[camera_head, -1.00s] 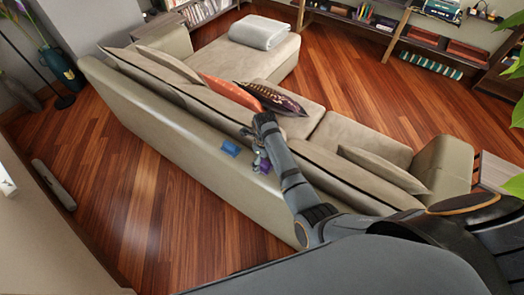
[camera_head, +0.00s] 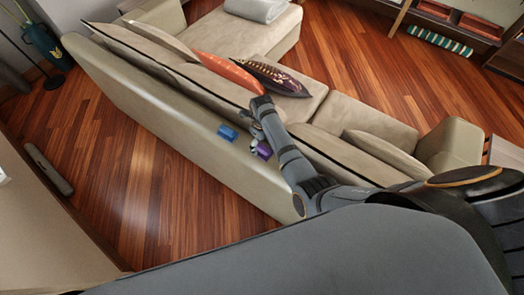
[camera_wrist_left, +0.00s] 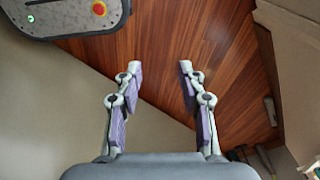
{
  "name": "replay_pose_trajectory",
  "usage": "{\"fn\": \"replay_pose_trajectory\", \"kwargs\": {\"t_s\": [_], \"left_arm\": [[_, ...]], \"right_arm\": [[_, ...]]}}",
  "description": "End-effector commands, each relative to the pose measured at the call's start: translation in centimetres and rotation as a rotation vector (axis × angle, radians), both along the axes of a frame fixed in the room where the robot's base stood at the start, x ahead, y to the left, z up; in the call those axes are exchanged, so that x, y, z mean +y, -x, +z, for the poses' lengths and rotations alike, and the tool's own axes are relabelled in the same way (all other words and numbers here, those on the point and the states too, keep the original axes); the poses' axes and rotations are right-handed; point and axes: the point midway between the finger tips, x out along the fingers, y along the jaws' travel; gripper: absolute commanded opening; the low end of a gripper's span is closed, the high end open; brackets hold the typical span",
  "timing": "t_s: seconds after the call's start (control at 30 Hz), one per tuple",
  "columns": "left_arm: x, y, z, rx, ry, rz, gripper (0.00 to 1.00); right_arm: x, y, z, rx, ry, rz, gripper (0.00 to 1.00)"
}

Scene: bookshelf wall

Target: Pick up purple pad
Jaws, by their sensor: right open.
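A small blue object (camera_head: 228,132) rests on the top of the sofa's back in the head view. My right gripper (camera_head: 257,146) is just to its right, over the same sofa back, open and apart from it. A purple patch (camera_head: 264,150) shows at the right gripper; it looks like a finger pad, but I cannot tell whether it is a separate pad. My left gripper (camera_wrist_left: 160,68) is open and empty in the left wrist view, with purple pads on its fingers, above the floor. No other purple pad is clear.
The beige sofa (camera_head: 165,125) runs diagonally across the head view, with an orange cushion (camera_head: 226,71) and a dark patterned cushion (camera_head: 280,77) on it. The wood floor (camera_head: 130,180) behind the sofa is mostly clear. A low grey object (camera_head: 48,170) lies along the left.

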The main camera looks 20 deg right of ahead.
Motion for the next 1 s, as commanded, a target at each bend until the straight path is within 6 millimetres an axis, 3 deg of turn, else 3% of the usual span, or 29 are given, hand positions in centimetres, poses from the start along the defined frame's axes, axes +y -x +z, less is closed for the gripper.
{"fn": "replay_pose_trajectory", "kwargs": {"t_s": [0.03, 0.2, 0.33, 0.5, 0.7, 0.93, 1.0], "left_arm": [[0.0, 0.0, -1.7, 0.001, 0.000, 0.000, 0.40], [0.0, 2.5, -5.0, 0.039, 0.000, 0.002, 0.40], [0.1, 4.5, -5.6, 0.070, -0.001, 0.002, 0.40], [0.1, 4.2, -5.2, 0.064, -0.001, 0.003, 0.40], [0.2, 2.2, -5.0, 0.034, -0.003, 0.001, 0.40], [0.3, 2.1, -5.0, 0.033, -0.004, 0.000, 0.40], [0.3, 2.3, -5.1, 0.036, -0.004, 0.000, 0.40]], "right_arm": [[0.0, 0.1, -1.6, 0.001, 0.000, 0.000, 0.85], [0.1, 0.1, -4.2, 0.000, 0.000, 0.000, 0.85], [0.1, 0.1, -4.5, 0.000, 0.000, 0.000, 0.85], [0.1, 0.1, -4.2, 0.000, 0.000, 0.000, 0.85], [0.1, 0.2, -4.2, 0.000, 0.000, 0.000, 0.58], [0.1, 0.2, -4.2, 0.001, -0.001, 0.000, 0.27], [0.1, 0.2, -4.2, 0.001, -0.001, 0.000, 0.27]]}}
